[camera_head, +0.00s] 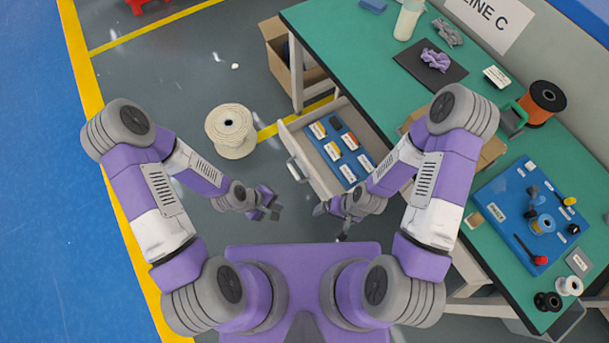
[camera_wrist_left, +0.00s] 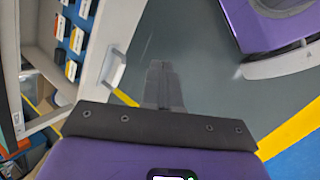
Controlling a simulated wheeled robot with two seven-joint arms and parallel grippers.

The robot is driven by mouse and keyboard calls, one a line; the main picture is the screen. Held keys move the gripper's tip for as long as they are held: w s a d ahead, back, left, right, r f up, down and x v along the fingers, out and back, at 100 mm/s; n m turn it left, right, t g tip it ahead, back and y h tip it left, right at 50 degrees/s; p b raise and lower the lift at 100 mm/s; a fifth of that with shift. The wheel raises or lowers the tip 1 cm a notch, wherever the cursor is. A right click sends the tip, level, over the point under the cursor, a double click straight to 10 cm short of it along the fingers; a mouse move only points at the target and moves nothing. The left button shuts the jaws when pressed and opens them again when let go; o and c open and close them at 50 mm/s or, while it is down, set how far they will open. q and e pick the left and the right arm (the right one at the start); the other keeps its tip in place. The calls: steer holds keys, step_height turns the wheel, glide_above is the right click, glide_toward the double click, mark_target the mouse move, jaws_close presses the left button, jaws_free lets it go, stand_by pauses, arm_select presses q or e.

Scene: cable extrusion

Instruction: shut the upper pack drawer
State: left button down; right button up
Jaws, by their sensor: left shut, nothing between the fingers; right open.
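The upper pack drawer (camera_head: 291,138) stands pulled out from under the green bench, with several labelled packs on a blue liner inside. Its pale handle (camera_head: 294,169) is on the front panel, facing my body. In the left wrist view the drawer front (camera_wrist_left: 93,70) and the handle (camera_wrist_left: 113,68) show at left. My left gripper (camera_head: 274,210) is shut and empty, below and left of the handle and apart from it. Its closed fingers (camera_wrist_left: 163,85) point past the handle over the floor. My right gripper (camera_head: 331,222) is open and empty, right of my left one, below the drawer.
The green bench (camera_head: 350,50) runs along the right, carrying a blue board (camera_head: 510,220) with parts and an orange spool (camera_head: 545,100). A large cable spool (camera_head: 231,130) stands on the floor left of the drawer. A cardboard box (camera_head: 279,50) is behind.

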arm_select(q)
steer(key=w+f+n+t+h+b, duration=0.1)
steer(key=w+n+t+h+b, duration=0.15)
steer(key=w+n+b, duration=0.65)
steer(key=n, duration=0.6)
glide_toward(312, 174)
step_height(312, 174, down, 4)
steer(key=shift+t, duration=0.35)
steer(key=shift+w+d+b, duration=0.15)
steer(key=shift+w+d, duration=0.1)
steer(key=shift+d, duration=0.4)
steer(key=shift+w+d+b, duration=0.1)
steer(key=shift+w+d, duration=0.15)
steer(key=shift+d, duration=0.4)
steer(key=shift+w+d+b, duration=0.15)
steer(key=shift+w+d, duration=0.1)
steer(key=shift+d, duration=0.4)
